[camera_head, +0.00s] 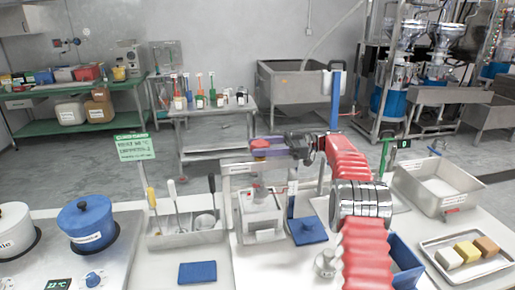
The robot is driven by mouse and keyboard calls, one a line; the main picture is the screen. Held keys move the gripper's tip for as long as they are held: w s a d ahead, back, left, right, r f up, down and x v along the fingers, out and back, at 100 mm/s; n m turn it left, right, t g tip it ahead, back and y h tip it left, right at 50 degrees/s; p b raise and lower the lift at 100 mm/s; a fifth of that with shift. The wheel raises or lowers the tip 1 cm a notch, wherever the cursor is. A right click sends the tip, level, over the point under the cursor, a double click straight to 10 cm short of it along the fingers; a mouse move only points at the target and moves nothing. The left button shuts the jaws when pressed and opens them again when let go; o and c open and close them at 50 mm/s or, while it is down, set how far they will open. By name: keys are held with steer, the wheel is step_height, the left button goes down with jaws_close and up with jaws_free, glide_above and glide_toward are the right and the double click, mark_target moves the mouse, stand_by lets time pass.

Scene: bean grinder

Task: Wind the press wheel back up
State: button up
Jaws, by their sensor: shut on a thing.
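The press (261,220) stands on the near bench at the middle of the view, a pale block under a white crossbeam. The press wheel (262,153) appears as a small purple and red piece above the crossbeam, seen nearly edge-on. My gripper (290,146) comes in from the right at the wheel's height and is shut on the wheel's right side. The fingertips are dark and small, so the exact grip is hidden. My red arm covers the bench to the right of the press.
A tool tray (188,229) and a blue pot (87,224) on the stove stand to the left. A blue plate (308,230) lies right of the press. A metal basin (437,188) and a block tray (467,256) are at the right. A green sign (134,147) stands at left.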

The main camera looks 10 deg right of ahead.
steer(key=shift+r+g, duration=0.2)
steer(key=shift+g, duration=0.1)
stand_by(0.4)
steer(key=o, duration=1.1)
steer(key=shift+f, duration=0.1)
steer(key=shift+c, duration=0.2)
steer(key=shift+d, duration=0.1)
steer(key=shift+d, duration=3.65)
steer(key=shift+s+f, duration=0.1)
steer(key=shift+s, duration=0.05)
